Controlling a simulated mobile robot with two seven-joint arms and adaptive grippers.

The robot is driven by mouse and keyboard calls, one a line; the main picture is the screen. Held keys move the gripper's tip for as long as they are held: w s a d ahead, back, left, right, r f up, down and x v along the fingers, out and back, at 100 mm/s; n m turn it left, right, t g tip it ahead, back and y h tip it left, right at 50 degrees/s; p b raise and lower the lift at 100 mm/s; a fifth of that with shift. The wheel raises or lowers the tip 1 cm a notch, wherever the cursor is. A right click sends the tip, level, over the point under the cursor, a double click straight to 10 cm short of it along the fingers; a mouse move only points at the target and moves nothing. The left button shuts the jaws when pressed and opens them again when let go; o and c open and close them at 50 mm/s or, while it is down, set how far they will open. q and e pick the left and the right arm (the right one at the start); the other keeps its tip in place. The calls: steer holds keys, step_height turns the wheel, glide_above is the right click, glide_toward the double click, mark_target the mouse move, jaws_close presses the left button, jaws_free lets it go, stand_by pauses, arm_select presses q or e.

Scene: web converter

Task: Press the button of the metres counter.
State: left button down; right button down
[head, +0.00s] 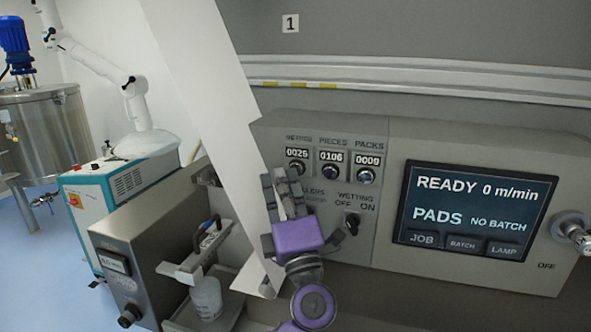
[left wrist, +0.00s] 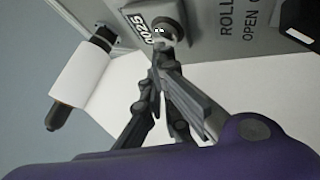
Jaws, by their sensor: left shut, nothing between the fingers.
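The metres counter (head: 298,153) is the leftmost of three counters on the grey panel, with a round button (head: 297,168) under its digits. Its last digit is hard to read. My left gripper (head: 284,180), with a purple body, points up at the panel just below this button. The counter's digits (left wrist: 140,28) show beside the button. My right gripper is not in view.
The pieces counter (head: 333,157) and packs counter (head: 369,160) are close on the right, with the wetting switch (head: 352,221) below. The screen (head: 476,212) reads READY. A white web (head: 205,90) runs diagonally left of the gripper. A white roll (left wrist: 88,86) shows in the left wrist view.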

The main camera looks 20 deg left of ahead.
arm_select(q)
steer(key=shift+w, duration=0.35)
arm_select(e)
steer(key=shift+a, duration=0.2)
arm_select(q)
steer(key=shift+w, duration=0.2)
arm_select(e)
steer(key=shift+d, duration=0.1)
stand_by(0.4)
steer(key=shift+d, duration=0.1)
arm_select(q)
steer(key=shift+s, duration=0.1)
steer(key=shift+s+p, duration=0.35)
steer(key=shift+s, duration=0.55)
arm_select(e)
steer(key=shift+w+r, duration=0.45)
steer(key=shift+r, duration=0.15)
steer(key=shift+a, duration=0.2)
